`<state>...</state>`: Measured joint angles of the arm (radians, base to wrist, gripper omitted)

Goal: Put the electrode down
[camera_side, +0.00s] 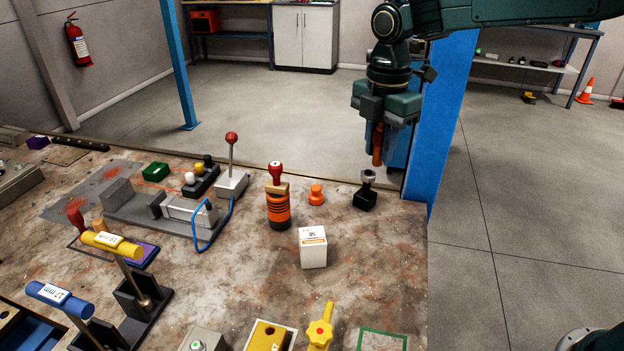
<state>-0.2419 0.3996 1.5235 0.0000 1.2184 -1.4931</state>
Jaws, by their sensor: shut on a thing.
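My gripper (379,146) points down above the back right edge of the worktable (265,290). It is shut on a slim orange-red stick, the likely electrode (377,152), which hangs upright between the fingers. Its upper part is hidden by the fingers. A small black block with a grey round top (366,190) stands on the table below the stick. The stick's lower end looks apart from it, though the depth between them is hard to tell.
An orange knob (316,194), a black-and-orange striped cylinder with a red knob (279,205) and a white labelled box (313,247) stand left of the block. A blue post (446,110) rises close on the right. Table space right of the white box is clear.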

